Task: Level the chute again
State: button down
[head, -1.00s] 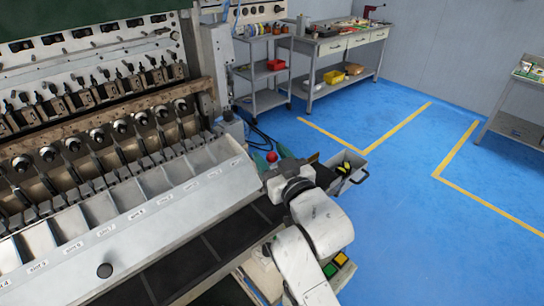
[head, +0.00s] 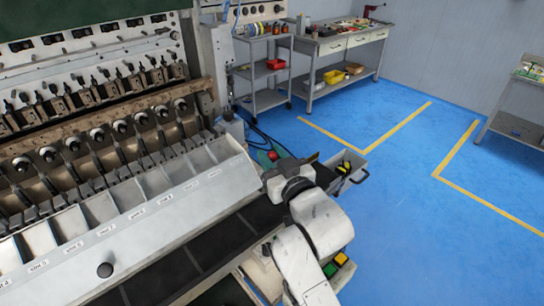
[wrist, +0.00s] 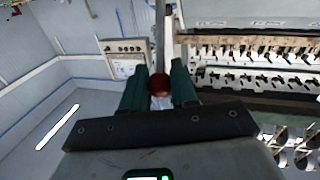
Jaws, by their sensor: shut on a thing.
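The chute (head: 150,225) is the long pale trough with labelled compartments along the front of the winder. It slopes across the head view from lower left to upper right. A red ball knob (head: 273,155) stands just past the chute's right end. In the wrist view my gripper (wrist: 160,88) has its green fingers on either side of the red ball knob (wrist: 159,85) and is shut on it. The shaft under the ball is mostly hidden. I cannot tell whether the chute is exactly level.
A dark belt (head: 195,258) runs below the chute's front edge. A small grey bin (head: 350,168) with dark and yellow pieces stands right of my wrist. The blue floor (head: 430,240) at right is clear.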

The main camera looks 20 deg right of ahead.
jog(key=shift+w+a+r+g+p, duration=0.2)
jog(key=shift+w+r+g+p, duration=0.3)
jog(key=shift+p, duration=0.6)
jog(key=shift+w+a+p, duration=0.15)
jog(key=shift+w+p, duration=0.15)
jog(key=shift+w, duration=0.1)
jog(key=shift+w+a+f+g, duration=0.1)
jog(key=shift+w+f+g, duration=0.1)
jog(key=shift+w+g, duration=0.15)
jog(key=shift+w+a+f+b, duration=0.1)
jog(key=shift+w+a+b, duration=0.2)
jog(key=shift+w, duration=0.45)
jog(key=shift+w+a+f+b, duration=0.2)
jog(key=shift+w+b, duration=0.25)
jog(key=shift+w, duration=0.3)
jog(key=shift+w+a+f+b, duration=0.1)
jog(key=shift+w+a+b, duration=0.2)
jog(key=shift+w, duration=0.45)
jog(key=c, duration=0.9)
grip_release()
jog(key=shift+s, duration=0.1)
